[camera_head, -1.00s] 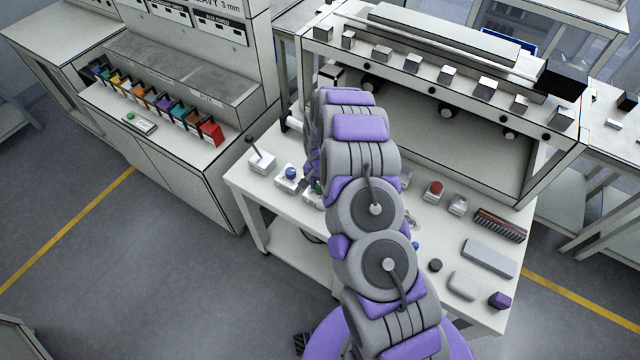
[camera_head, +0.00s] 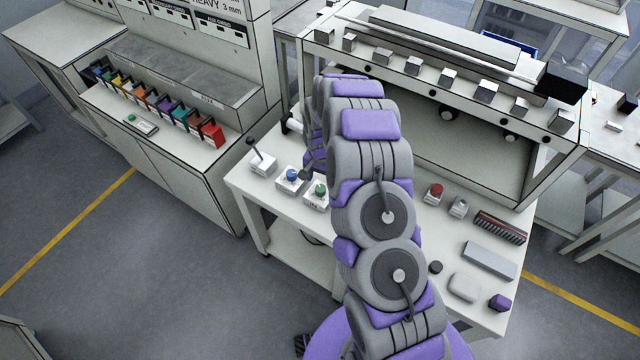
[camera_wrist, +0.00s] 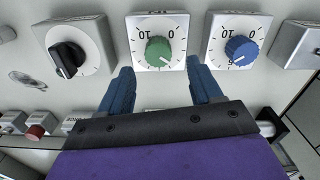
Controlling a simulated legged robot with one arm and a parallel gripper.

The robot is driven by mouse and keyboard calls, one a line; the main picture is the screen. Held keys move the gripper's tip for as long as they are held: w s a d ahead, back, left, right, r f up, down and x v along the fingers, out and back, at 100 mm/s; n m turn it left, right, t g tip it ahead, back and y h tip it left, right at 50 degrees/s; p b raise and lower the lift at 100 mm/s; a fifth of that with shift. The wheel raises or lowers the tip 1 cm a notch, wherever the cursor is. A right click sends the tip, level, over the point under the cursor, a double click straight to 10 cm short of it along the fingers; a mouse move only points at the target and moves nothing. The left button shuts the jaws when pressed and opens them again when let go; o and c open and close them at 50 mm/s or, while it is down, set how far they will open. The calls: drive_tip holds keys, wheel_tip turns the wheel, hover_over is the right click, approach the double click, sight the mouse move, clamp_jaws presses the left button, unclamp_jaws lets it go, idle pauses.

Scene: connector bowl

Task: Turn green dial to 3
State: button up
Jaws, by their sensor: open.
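The green dial (camera_wrist: 158,50) is a round knob on a white square plate with a printed scale in the wrist view. In the head view the green dial (camera_head: 320,189) stands on its white box on the bench, just left of my arm. My gripper (camera_wrist: 163,78) is open and empty in the wrist view. Its two blue fingers sit below the dial, one toward each side, apart from the knob. In the head view the gripper is mostly hidden behind my arm; a small dark tip shows near the blue dial.
A blue dial (camera_wrist: 241,49) on a like plate is close on the right. A black rotary knob (camera_wrist: 67,59) is on the left. A red button (camera_wrist: 35,131) is at lower left. A lever box (camera_head: 261,160) stands at the bench's left end.

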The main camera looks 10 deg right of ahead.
sight(320, 188)
wheel_tip(320, 188, up, 12)
idle(0.4)
idle(0.3)
drive_tip(key=s+a+r+n+b, duration=0.1)
drive_tip(key=s+r+n+b, duration=0.1)
drive_tip(key=s+r, duration=0.55)
drive_tip(key=s+a+r+n+b, duration=0.15)
drive_tip(key=s+r, duration=0.35)
drive_tip(key=s, duration=0.5)
drive_tip(key=s+d+r+n+g+b, duration=0.1)
drive_tip(key=s+d+n+b, duration=0.1)
drive_tip(key=s, duration=2.3)
drive_tip(key=shift+r+n+g+b, duration=0.35)
drive_tip(key=shift+n+g+b, duration=0.1)
drive_tip(key=shift+n, duration=0.4)
